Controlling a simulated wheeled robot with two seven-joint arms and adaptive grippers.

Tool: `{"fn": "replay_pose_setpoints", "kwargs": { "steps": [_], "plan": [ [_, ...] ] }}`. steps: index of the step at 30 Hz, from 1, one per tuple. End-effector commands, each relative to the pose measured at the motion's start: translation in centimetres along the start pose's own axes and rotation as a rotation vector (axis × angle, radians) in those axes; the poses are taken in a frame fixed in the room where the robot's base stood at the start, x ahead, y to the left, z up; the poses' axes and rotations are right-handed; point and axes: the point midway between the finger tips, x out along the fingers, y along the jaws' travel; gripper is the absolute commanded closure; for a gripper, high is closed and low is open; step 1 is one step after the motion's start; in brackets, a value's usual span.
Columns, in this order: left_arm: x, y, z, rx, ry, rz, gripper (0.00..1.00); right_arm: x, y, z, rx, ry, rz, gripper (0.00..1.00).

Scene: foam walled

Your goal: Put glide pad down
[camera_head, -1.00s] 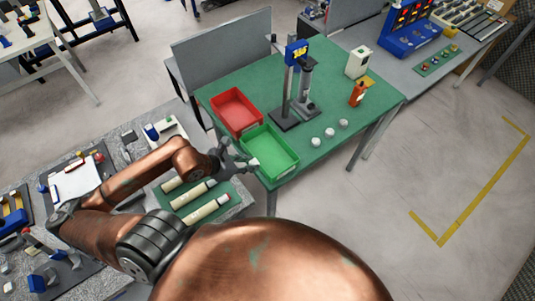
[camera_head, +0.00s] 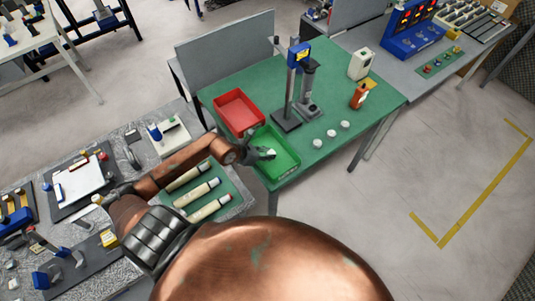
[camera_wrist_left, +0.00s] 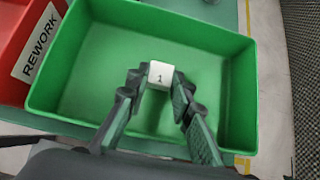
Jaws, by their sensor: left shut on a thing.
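In the wrist view the gripper and pad are over the inside of the green tray (camera_wrist_left: 215,35). In the head view my left gripper (camera_head: 262,153) reaches over the green tray (camera_head: 289,171) from its left side, with the pad at its tips. I cannot tell whether the pad touches the tray floor. No right gripper shows.
A red tray (camera_head: 238,112), labelled "REWORK" in the wrist view, stands beside the green one. A test stand (camera_head: 286,121), several white round pieces (camera_head: 331,133) and an orange bottle (camera_head: 358,96) share the green table. The green tray's floor is otherwise empty.

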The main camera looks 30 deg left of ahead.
Motion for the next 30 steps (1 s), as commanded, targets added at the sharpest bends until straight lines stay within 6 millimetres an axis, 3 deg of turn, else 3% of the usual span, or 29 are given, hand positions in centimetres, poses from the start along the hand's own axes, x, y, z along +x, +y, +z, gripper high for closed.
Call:
{"fn": "replay_pose_setpoints", "kwargs": {
  "steps": [14, 15, 21, 30],
  "plan": [
    [0.93, 0.06, -0.90, 0.001, -0.002, 0.001, 0.95, 0.15, -0.57, -0.25, 0.003, 0.003, -0.006, 0.64],
    [0.89, 0.06, -0.86, 0.001, -0.002, 0.001, 0.77, 0.11, -0.59, -0.29, 0.003, 0.004, -0.006, 0.64],
    [0.86, 0.05, -0.83, 0.001, -0.002, 0.001, 0.63, 0.07, -0.60, -0.35, 0.002, 0.005, -0.006, 0.64],
    [0.78, 0.04, -0.74, 0.001, -0.002, 0.001, 0.62, 0.00, -0.48, -0.38, 0.001, 0.005, -0.005, 0.64]
  ]
}}
